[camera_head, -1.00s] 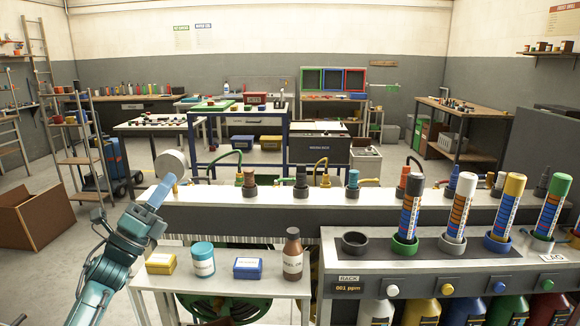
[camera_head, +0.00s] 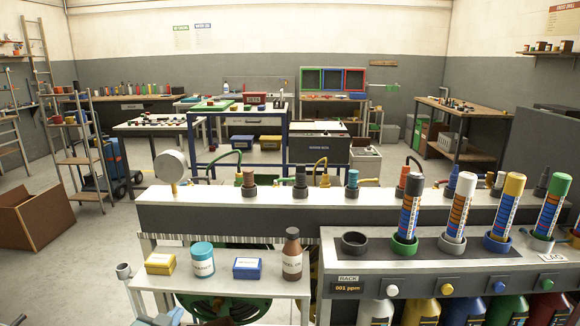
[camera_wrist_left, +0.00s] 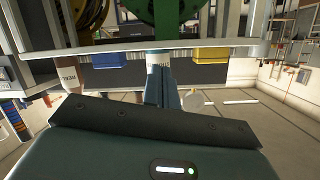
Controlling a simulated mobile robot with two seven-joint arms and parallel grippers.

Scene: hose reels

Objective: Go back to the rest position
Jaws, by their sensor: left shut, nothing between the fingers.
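My left gripper (camera_wrist_left: 162,88) is shut and empty in the left wrist view, its two fingers together. In the head view only a bluish part of my left arm (camera_head: 168,318) shows at the bottom edge, below the small side table (camera_head: 230,287). On that table stand a yellow box (camera_head: 160,264), a teal-capped jar (camera_head: 202,260), a blue box (camera_head: 248,268) and a brown bottle (camera_head: 292,256). In the wrist view the fingers overlap the jar in the picture; I cannot tell the gap. My right gripper is in neither view.
A grey bench (camera_head: 235,222) runs across with a round white gauge (camera_head: 172,166) at its left end. A rack (camera_head: 425,252) with several upright tubes stands at right. A green hose reel (camera_head: 225,308) sits under the table. Open floor lies at left.

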